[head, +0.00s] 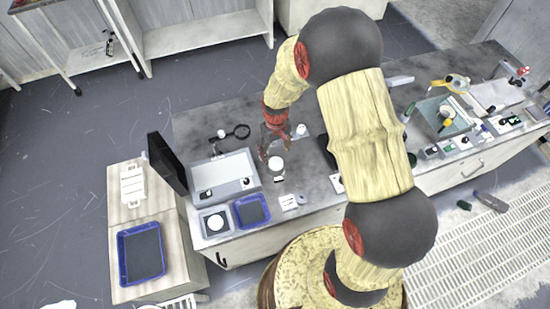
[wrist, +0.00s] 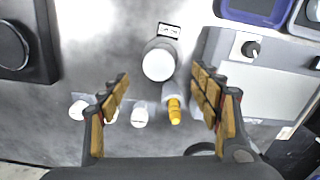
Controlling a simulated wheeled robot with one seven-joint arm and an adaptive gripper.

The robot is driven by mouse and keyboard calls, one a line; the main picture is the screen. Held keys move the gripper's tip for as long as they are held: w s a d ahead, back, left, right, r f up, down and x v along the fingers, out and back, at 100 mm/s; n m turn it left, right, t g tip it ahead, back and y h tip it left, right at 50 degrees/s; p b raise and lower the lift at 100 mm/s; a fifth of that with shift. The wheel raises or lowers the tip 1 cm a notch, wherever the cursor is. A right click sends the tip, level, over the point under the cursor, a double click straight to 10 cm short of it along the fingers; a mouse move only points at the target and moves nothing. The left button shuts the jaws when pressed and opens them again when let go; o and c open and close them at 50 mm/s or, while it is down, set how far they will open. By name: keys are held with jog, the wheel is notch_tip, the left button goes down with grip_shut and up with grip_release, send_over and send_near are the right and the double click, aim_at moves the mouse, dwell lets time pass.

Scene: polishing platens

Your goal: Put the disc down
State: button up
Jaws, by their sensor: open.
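A white round disc (head: 276,163) shows on the workbench just below my gripper (head: 276,143) in the head view. In the wrist view the disc (wrist: 158,64) appears as a white circular top on a short grey cylinder, between and slightly beyond my gripper's fingertips (wrist: 160,82). My fingers are spread wide, one on each side, with visible gaps to the disc. Nothing is held. Whether the disc is separate from the cylinder under it cannot be told. Another white disc (head: 216,223) sits on a square unit at the bench's front left corner.
A yellow-tipped bottle (wrist: 174,110) and small white-capped containers (wrist: 139,117) stand close to the fingers. A grey box with a knob (wrist: 250,50) lies right; a black device (wrist: 20,42) lies left. A blue tray (head: 252,210) and dark upright panel (head: 167,163) stand at the bench's left.

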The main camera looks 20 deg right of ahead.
aim_at(276, 162)
jog(key=shift+a+f, duration=0.1)
jog(key=shift+a, duration=0.05)
jog(key=shift+a+f, duration=0.1)
jog(key=shift+f, duration=0.2)
jog(key=shift+w+f, duration=0.15)
jog(key=shift+f, duration=0.75)
jog(key=f, duration=0.1)
jog(key=f+b, duration=0.1)
jog(key=f, duration=0.3)
jog(key=shift+w+d+b, duration=0.2)
jog(key=shift+d+b, duration=0.1)
jog(key=shift+b, duration=0.1)
jog(key=shift+c, duration=1)
jog(key=c, duration=1.1)
jog(key=shift+c, duration=0.6)
